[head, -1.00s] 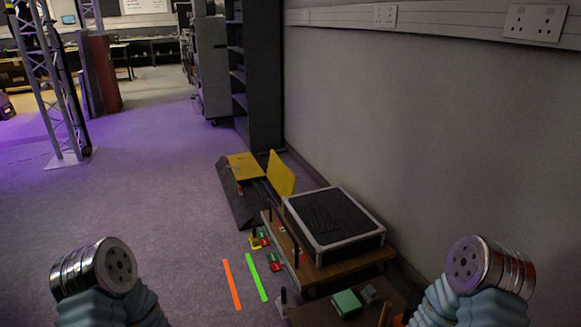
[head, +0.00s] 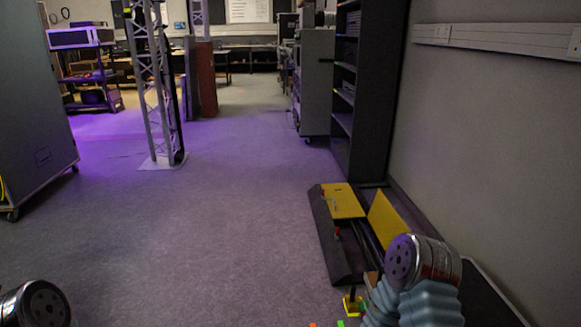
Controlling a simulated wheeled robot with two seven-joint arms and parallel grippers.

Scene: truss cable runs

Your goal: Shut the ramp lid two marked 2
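The dark cable ramp (head: 332,248) lies on the floor at the lower right of the head view. One yellow lid (head: 343,201) lies flat at its far end. A second yellow lid (head: 388,222) stands raised, tilted up beside the open channel where dark cables run. No number can be read on either lid, so I cannot tell which is marked 2. Part of my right arm covers the raised lid's near lower corner and the ramp's near right side. Only metal and ribbed parts of my arms show; neither gripper's fingers are in view.
A dark shelf rack (head: 368,95) stands behind the ramp by the right wall. A yellow block with a dark post (head: 353,303) is in front of the ramp. A truss tower (head: 158,95) and a grey cabinet (head: 35,110) stand left. The floor (head: 200,235) between is clear.

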